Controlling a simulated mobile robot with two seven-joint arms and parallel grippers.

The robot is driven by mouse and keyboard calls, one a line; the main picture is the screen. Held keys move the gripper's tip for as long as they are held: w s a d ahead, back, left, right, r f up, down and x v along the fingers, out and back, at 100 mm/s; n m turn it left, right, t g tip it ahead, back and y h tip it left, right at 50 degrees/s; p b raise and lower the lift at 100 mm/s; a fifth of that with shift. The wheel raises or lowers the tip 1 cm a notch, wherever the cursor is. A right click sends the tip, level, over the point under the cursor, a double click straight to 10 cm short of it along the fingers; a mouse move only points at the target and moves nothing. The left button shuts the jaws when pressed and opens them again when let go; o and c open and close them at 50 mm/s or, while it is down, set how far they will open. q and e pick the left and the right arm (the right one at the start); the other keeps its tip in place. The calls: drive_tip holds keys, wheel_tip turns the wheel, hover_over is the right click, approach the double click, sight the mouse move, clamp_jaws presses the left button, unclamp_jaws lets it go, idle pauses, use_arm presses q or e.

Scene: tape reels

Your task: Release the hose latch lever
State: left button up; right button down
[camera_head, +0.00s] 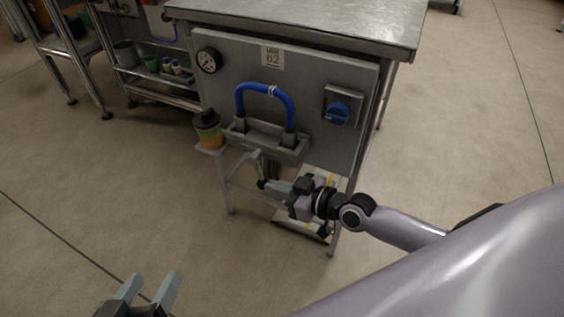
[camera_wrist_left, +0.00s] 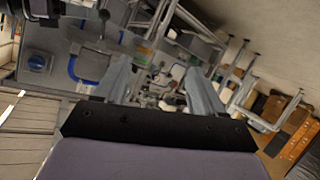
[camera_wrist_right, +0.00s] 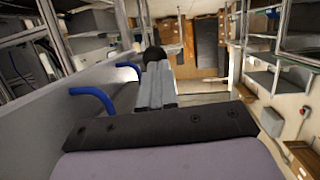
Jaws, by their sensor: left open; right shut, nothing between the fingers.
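The blue hose (camera_head: 265,88) arches between two dark fittings in a grey bracket (camera_head: 265,140) on the cabinet front. It also shows in the right wrist view (camera_wrist_right: 95,98) and left wrist view (camera_wrist_left: 78,72). Below the bracket is a dark knob (camera_head: 261,184), apparently the latch lever's end; its stem is partly hidden. My right gripper (camera_head: 270,186) is shut and empty, its fingertips at the knob. In the right wrist view the knob (camera_wrist_right: 155,54) shows just beyond the fingertips; contact cannot be told. My left gripper (camera_head: 150,288) is open and empty, well away at lower left.
The grey cabinet panel (camera_head: 220,95) carries a round gauge (camera_head: 208,60) and a blue rotary switch (camera_head: 338,113). A dark-lidded jar (camera_head: 208,130) stands on a small side shelf left of the bracket. Cabinet legs stand near my right gripper. Open floor lies around my left gripper.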

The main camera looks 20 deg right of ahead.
use_arm(q)
drive_tip(key=shift+w+d+f+h+b, duration=0.1)
drive_tip(key=shift+d+f+h+b, duration=0.05)
drive_tip(key=shift+d+h+b, duration=0.3)
use_arm(e)
drive_tip(key=shift+w+a+f, duration=0.4)
drive_tip(key=shift+w+f, duration=0.1)
drive_tip(key=shift+w, duration=0.05)
use_arm(q)
drive_tip(key=shift+d, duration=0.1)
use_arm(e)
drive_tip(key=shift+a+f, duration=0.1)
